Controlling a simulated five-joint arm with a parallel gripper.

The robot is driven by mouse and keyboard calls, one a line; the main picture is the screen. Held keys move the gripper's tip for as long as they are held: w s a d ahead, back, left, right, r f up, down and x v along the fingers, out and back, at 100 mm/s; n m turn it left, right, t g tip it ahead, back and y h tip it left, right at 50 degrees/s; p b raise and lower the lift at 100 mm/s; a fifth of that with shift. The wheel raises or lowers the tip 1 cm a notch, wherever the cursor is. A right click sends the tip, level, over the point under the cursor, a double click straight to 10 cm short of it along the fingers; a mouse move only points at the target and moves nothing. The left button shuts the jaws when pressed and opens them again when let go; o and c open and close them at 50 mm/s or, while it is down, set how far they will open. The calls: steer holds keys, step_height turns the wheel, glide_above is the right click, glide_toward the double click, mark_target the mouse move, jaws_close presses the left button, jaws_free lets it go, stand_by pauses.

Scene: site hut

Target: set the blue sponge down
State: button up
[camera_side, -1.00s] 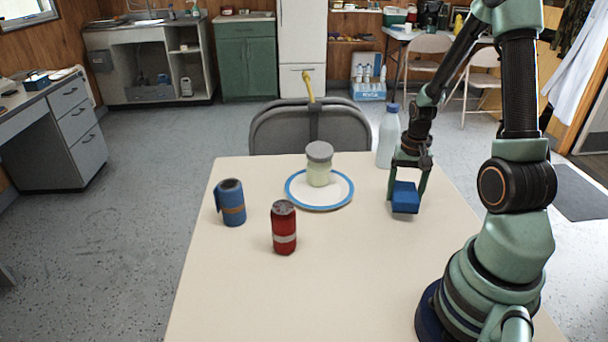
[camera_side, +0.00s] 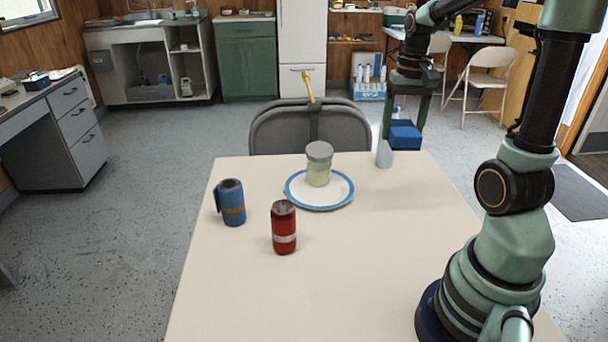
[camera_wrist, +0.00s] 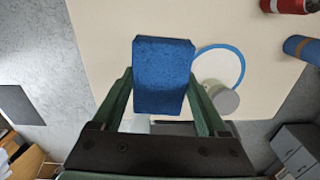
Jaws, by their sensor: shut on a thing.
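The blue sponge (camera_side: 405,135) is held between the fingers of my gripper (camera_side: 404,128), raised well above the far right part of the table. In the wrist view the sponge (camera_wrist: 163,75) sits between the two green fingers of my gripper (camera_wrist: 160,97). My gripper is shut on it. Nothing shows under the sponge touching it.
A blue-rimmed white plate (camera_side: 334,205) bears a grey-lidded jar (camera_side: 319,165). A red can (camera_side: 284,228) and a blue cylinder (camera_side: 231,203) stand left of and nearer than the plate.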

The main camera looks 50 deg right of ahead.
steer(key=w+a+n, duration=0.6)
steer(key=w+a, duration=0.3)
steer(key=a, duration=0.2)
steer(key=n, duration=1.3)
glide_above(224, 306)
step_height(224, 306, down, 20)
steer(key=shift+r, duration=0.1)
steer(key=o, duration=1.2)
steer(key=shift+f, duration=0.2)
steer(key=shift+o, duration=0.2)
steer(key=shift+r, duration=0.1)
